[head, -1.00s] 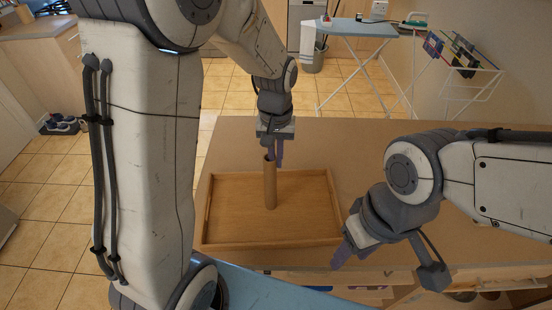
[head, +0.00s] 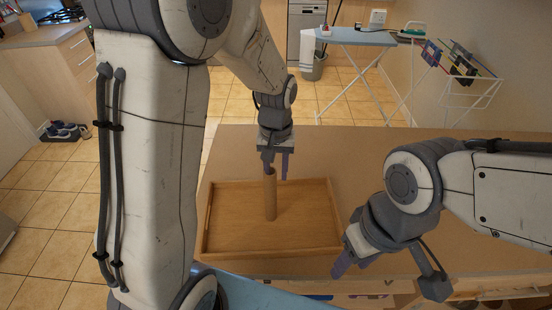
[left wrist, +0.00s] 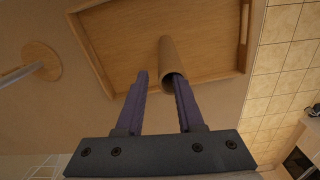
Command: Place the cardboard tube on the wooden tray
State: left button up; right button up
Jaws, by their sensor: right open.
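The cardboard tube (head: 271,200) stands upright on the wooden tray (head: 207,222), inside its rim. It also shows in the left wrist view (left wrist: 168,56), with its hollow end facing the camera. My left gripper (head: 276,173) is at the tube's top, fingers pointing down. In the left wrist view my left gripper (left wrist: 159,82) has its fingers spread, with the tube's end close to the right finger. I cannot tell whether they touch. My right gripper (head: 350,267) is open and empty, just right of the tray's near right corner.
The tray lies on a brown table (head: 330,150) with clear surface behind it. A round wooden base with a rod (left wrist: 40,62) stands beside the tray in the left wrist view. An ironing board (head: 350,37) and drying rack (head: 470,95) stand beyond the table.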

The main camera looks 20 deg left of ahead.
pick_arm(q)
notch_tip(320, 180, up, 11)
jog(key=b, duration=0.1)
jog(key=s+d+f+m, duration=0.1)
jog(key=s+d+m, duration=0.2)
jog(key=s, duration=0.4)
jog(key=s+d+f+m, duration=0.2)
jog(key=s+d+m, duration=0.1)
jog(key=s, duration=0.4)
jog(key=s+d+f+m+h, duration=0.1)
jog(key=s+d+f+m, duration=0.1)
jog(key=s, duration=0.5)
jog(key=shift+d+f+m, duration=0.15)
jog(key=shift+d+m, duration=0.75)
jog(key=shift+d, duration=0.1)
